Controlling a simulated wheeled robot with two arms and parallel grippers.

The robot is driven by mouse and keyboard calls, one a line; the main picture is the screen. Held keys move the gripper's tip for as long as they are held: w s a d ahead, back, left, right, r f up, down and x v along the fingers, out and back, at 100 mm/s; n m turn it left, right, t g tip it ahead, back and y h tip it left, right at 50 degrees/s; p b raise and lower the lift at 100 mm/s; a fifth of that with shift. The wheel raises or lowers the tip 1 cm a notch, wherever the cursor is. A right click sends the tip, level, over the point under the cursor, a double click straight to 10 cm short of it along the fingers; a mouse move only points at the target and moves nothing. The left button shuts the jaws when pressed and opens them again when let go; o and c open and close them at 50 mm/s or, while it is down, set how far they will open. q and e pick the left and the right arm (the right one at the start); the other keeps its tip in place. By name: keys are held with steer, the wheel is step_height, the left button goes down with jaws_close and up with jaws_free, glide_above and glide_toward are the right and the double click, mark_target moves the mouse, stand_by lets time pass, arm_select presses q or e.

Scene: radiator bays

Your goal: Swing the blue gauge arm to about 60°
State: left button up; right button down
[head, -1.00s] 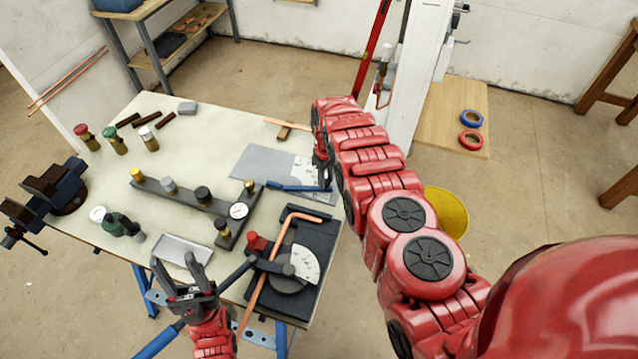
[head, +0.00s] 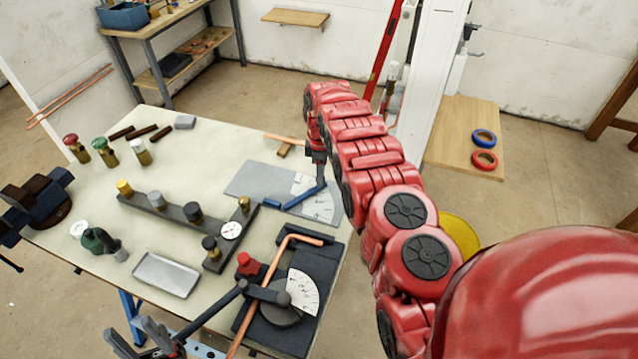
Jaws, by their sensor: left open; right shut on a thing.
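The blue gauge arm (head: 303,197) lies over a flat grey plate (head: 252,182) at the table's right side. The arm slants up to the right across a white marked dial (head: 318,207); the markings are too small to read. My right gripper (head: 318,182) points down and is shut on the far right end of the blue arm. Its fingertips are small and partly hidden by my own wrist. My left gripper (head: 130,333) is open and empty at the bottom left, near the table's front edge and away from the gauge.
A pipe bender (head: 283,312) with a copper pipe (head: 262,290) and a dark lever sits in front of the gauge. A dark manifold (head: 175,210) with knobs stands left. A grey tray (head: 167,274) and a vise (head: 38,205) are further left. A wood block (head: 285,148) lies behind the plate.

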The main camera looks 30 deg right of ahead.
steer(key=shift+w, duration=0.15)
stand_by(0.3)
steer(key=c, duration=0.6)
jaws_free()
steer(key=shift+r, duration=0.3)
step_height(320, 180, up, 3)
steer(key=shift+w+r+p, duration=0.1)
steer(key=shift+r+p, duration=0.05)
steer(key=shift+p, duration=0.65)
step_height(320, 180, up, 14)
steer(key=shift+f+p, duration=0.25)
steer(key=shift+p, duration=0.5)
